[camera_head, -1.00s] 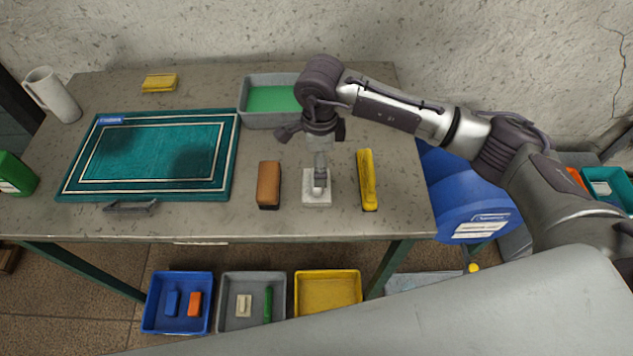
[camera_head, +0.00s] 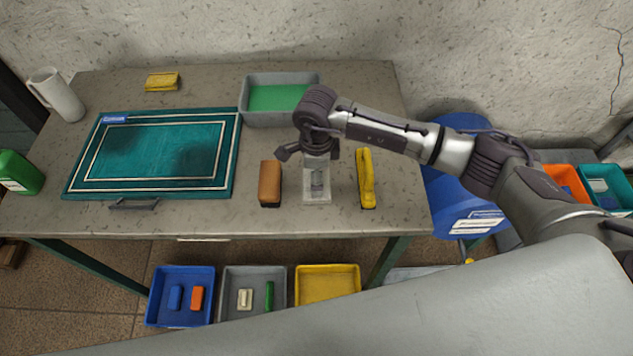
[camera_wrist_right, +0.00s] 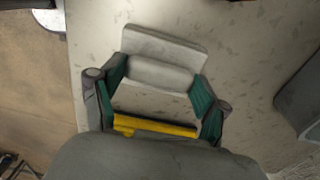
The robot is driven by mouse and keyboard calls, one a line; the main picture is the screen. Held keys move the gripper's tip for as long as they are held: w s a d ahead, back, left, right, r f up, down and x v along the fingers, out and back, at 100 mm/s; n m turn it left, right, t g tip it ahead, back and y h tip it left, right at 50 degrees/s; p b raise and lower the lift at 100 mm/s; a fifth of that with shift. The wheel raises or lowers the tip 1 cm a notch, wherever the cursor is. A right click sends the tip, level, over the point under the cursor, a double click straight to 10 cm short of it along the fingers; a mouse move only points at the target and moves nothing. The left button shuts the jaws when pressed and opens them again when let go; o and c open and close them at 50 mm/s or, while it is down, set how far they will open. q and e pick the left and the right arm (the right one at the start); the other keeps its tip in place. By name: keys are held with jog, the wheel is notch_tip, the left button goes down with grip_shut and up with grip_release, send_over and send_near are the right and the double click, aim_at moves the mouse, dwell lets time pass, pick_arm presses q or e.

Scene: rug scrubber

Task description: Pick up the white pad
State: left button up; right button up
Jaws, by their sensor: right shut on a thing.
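The white pad (camera_head: 317,196) stands at the front of the table, between a brown block and a yellow brush. My right gripper (camera_head: 318,165) comes down over it from above, and its fingers are hard to make out in the head view. In the right wrist view, the white pad (camera_wrist_right: 165,45) shows its flat base and rounded handle. The green fingers of my right gripper (camera_wrist_right: 160,80) are at the two ends of the handle, shut on it. I cannot tell whether the pad is clear of the tabletop. My left gripper is not in view.
The brown block (camera_head: 269,184) is close on the left, the yellow brush (camera_head: 366,180) close on the right. A grey tray (camera_head: 249,121) with a green bottom stands behind. A teal mat (camera_head: 84,180) lies at left. Bins (camera_head: 328,268) sit below the table's front edge.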

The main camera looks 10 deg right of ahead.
jog(key=shift+r+b, duration=0.3)
jog(key=shift+r, duration=0.2)
notch_tip(320, 180, up, 2)
jog(key=shift+w+r+b, duration=0.1)
jog(key=shift+r+b, duration=0.15)
jog(key=shift+b, duration=0.45)
jog(key=shift+s+d+r+b, duration=0.25)
jog(key=shift+d+r+b, duration=0.35)
jog(key=shift+d+r, duration=1)
jog(key=shift+s+d+r+b, duration=0.2)
jog(key=shift+d+r+b, duration=0.6)
jog(key=shift+d, duration=1.5)
jog(key=shift+s+d+r+b, duration=0.25)
jog(key=shift+d+r+b, duration=0.2)
jog(key=shift+d+r, duration=1.25)
jog(key=shift+d+f, duration=0.25)
jog(key=shift+f, duration=0.05)
jog(key=o, duration=0.6)
jog(key=c, duration=0.8)
